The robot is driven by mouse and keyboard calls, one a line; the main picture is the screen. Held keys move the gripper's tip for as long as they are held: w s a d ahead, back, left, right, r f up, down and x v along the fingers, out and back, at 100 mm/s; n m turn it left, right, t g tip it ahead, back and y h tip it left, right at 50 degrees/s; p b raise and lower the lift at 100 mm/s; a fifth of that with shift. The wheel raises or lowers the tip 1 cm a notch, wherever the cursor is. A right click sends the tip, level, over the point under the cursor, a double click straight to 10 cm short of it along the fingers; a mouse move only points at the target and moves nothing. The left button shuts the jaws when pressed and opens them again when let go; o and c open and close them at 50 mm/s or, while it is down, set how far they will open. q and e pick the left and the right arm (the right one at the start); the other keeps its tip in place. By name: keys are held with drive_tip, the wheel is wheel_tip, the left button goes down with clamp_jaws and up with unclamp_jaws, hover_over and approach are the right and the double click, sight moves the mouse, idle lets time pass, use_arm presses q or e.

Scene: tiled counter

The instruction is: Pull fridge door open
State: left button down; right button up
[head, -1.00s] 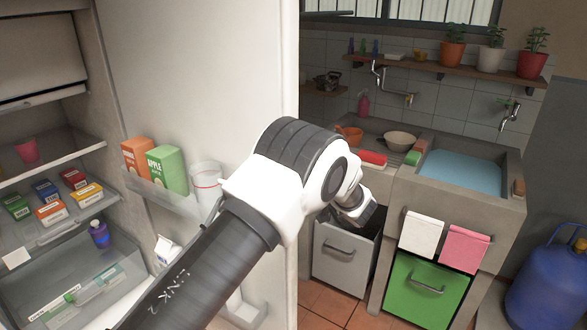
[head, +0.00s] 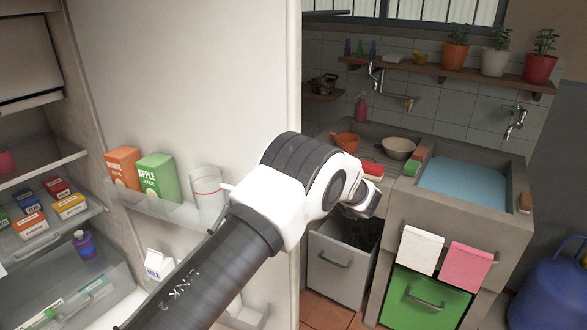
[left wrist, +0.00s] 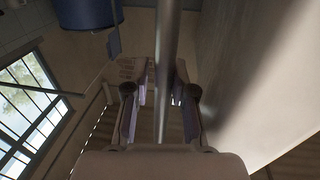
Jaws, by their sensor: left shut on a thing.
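The fridge door (head: 190,75) stands open, its white inner face toward me in the head view. Its door shelf (head: 155,207) holds an orange juice carton, an apple juice carton and a clear cup. My left arm crosses in front of the door and bends past its right edge; the fingers are hidden in the head view. In the left wrist view my left gripper (left wrist: 160,95) is shut on the door handle (left wrist: 168,35), a long metal bar running between the fingers. The door's outer face fills the right side there. My right gripper is not in view.
Fridge shelves (head: 50,165) with small boxes and a bottle are at left. Beyond the door are a sink counter (head: 450,213), a pulled-out grey drawer (head: 335,270), a green drawer front (head: 425,300) and a blue gas cylinder (head: 550,290). A little tiled floor shows between.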

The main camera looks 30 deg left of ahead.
use_arm(q)
drive_tip(key=c, duration=1.1)
unclamp_jaws()
drive_tip(key=shift+w+r, duration=0.15)
drive_tip(key=shift+r, duration=0.05)
drive_tip(key=shift+a+f, duration=0.1)
drive_tip(key=shift+a, duration=0.2)
drive_tip(key=v, duration=1.2)
